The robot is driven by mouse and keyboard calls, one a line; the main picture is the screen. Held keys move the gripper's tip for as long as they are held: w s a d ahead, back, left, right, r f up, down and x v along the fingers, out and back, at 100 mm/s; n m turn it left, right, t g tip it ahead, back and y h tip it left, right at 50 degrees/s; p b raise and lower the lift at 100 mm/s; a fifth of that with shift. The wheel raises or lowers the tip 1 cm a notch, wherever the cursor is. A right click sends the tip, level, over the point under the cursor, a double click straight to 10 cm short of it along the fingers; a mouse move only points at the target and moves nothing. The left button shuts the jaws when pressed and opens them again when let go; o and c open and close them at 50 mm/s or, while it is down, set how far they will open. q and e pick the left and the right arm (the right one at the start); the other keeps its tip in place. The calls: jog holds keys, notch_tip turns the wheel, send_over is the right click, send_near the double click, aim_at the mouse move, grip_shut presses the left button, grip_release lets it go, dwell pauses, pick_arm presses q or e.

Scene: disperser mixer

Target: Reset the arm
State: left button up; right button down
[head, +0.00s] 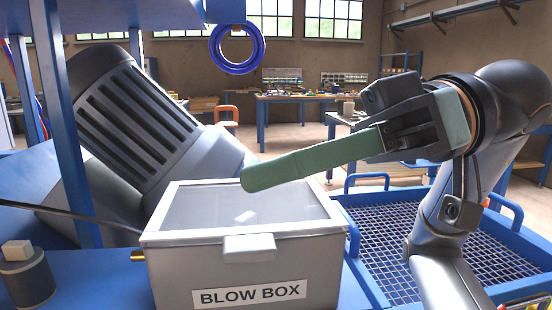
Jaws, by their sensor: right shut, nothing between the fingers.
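My right arm comes in from the right. Its gripper (256,176) has long green fingers pointing left, closed together and holding nothing. The fingertips are in front of and above the grey blow box (195,270), over its clear lid area as seen here; I cannot tell the exact height. The box has a white rim, a front latch and a "BLOW BOX" label. A small white piece shows through its top. My left gripper is not in view.
A blue mesh-bottomed tray (395,240) with raised handles lies right of the box, partly behind my right arm. A large ribbed grey motor (135,115) leans at left behind a blue post (65,120). A blue ring (237,50) hangs above. A dark cylinder (27,278) stands lower left.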

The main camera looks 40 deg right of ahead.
jog(key=v, duration=1)
jog(key=shift+s+a, duration=0.2)
jog(key=shift+s, duration=0.2)
